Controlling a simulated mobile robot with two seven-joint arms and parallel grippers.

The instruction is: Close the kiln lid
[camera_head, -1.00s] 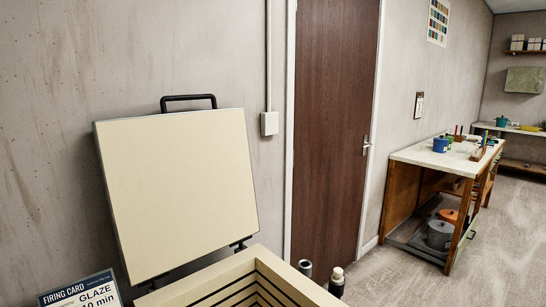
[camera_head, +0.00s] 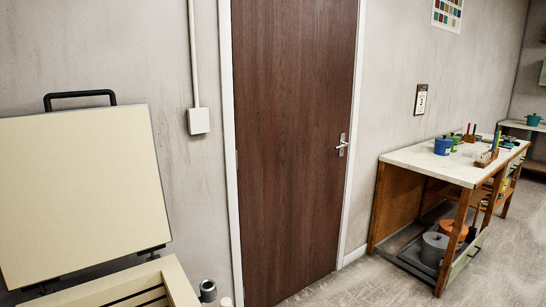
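The kiln lid (camera_head: 80,195) is a cream panel with a black handle (camera_head: 80,98) on its top edge. It stands raised and tilted back at the left of the head view, near the wall. The kiln body (camera_head: 125,287) shows only in part at the bottom left, with a cream rim and dark slots inside. The kiln is open. Dark hinges join the lid's lower edge to the kiln. Neither of my grippers is in view.
A brown door (camera_head: 295,150) stands shut in the middle. A grey cylinder (camera_head: 208,290) is beside the kiln. At the right, a worktable (camera_head: 425,162) holds pots and tools, with lidded pots on its low shelf. Open floor (camera_head: 350,288) lies before the door.

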